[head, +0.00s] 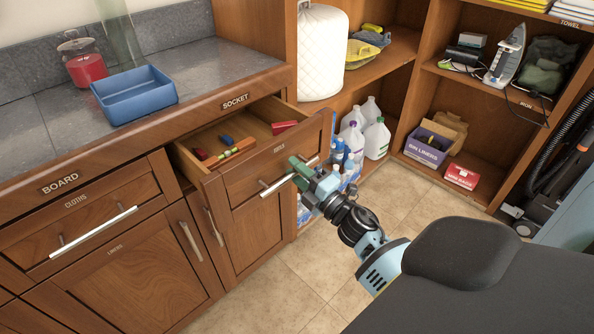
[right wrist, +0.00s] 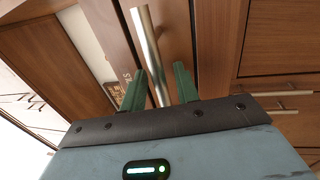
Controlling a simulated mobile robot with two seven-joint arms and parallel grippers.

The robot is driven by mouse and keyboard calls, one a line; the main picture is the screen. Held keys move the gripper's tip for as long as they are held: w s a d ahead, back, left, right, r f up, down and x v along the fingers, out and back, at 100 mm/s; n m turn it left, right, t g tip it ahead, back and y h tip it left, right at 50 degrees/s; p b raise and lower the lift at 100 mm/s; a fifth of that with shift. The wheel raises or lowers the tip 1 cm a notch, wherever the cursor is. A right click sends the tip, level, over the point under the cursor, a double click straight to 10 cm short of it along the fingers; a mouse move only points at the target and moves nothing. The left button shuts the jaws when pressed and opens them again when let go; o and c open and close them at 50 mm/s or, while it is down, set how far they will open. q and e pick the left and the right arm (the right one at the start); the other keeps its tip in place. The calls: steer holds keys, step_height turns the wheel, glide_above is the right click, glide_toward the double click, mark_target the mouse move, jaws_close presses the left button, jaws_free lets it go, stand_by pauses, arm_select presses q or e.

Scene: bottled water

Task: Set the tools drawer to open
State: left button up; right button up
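The tools drawer (head: 247,178) is pulled out from the wooden counter in the head view, and its inside shows. Red, blue and green-yellow tools (head: 237,149) lie in it. Its front carries a silver bar handle (head: 268,190), which also shows in the right wrist view (right wrist: 150,50). My right gripper (head: 299,172) is at the right end of this handle. In the right wrist view its green fingers (right wrist: 160,85) stand on either side of the bar, with a gap on the right side, so it looks open around the handle. My left gripper is not in view.
A blue tray (head: 134,94) and a red-filled jar (head: 83,62) stand on the counter. The closed cloths drawer (head: 80,225) is left of the tools drawer. White jugs (head: 376,138) and bottles stand behind my right gripper. Tiled floor (head: 300,275) is free in front.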

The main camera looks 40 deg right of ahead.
jaws_close()
arm_select(q)
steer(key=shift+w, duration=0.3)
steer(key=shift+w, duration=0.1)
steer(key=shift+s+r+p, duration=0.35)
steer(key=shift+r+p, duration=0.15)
steer(key=shift+p, duration=0.05)
arm_select(e)
steer(key=r+v, duration=0.2)
steer(key=v, duration=0.9)
steer(key=shift+s, duration=0.3)
steer(key=shift+d, duration=0.1)
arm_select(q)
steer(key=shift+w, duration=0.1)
arm_select(e)
jaws_free()
